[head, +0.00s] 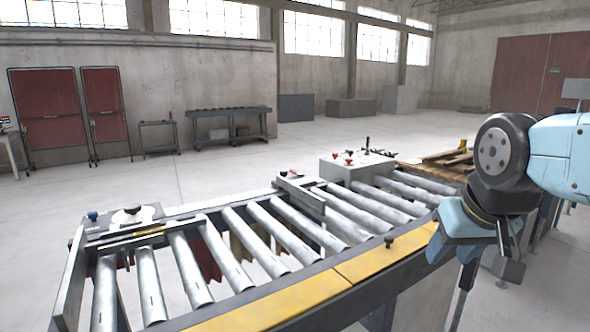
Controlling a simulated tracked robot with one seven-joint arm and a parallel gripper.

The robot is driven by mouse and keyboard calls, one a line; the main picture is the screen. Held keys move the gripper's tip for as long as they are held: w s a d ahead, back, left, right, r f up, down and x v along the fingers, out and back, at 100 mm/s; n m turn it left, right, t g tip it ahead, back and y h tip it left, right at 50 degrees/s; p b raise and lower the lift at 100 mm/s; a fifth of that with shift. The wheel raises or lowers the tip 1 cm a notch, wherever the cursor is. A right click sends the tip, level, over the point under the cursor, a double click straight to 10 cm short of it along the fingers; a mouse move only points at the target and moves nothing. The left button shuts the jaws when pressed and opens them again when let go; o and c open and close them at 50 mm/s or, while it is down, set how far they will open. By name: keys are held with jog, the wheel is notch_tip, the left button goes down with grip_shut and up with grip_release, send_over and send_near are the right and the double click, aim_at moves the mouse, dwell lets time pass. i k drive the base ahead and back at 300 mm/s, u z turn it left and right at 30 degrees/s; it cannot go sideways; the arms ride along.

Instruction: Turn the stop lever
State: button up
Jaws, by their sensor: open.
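A roller conveyor (268,243) runs across the front with a yellow-topped near rail (275,308). I cannot tell for sure which fitting is the stop lever. A small dark knob (388,241) stands on the near rail. A pale disc with a dark knob (131,213) and a blue-topped knob (92,216) are at the left end. My gripper (504,264) is open at the right, beside the conveyor and apart from these knobs; its fingers are hard to make out.
A grey control box (357,167) with red and black knobs stands at the conveyor's far side. Wooden pieces (450,157) lie at its far right end. Red panels (47,110) and a roller bench (229,122) stand by the back wall. The floor behind is largely clear.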

aim_at(300, 175)
jog(key=i, duration=1)
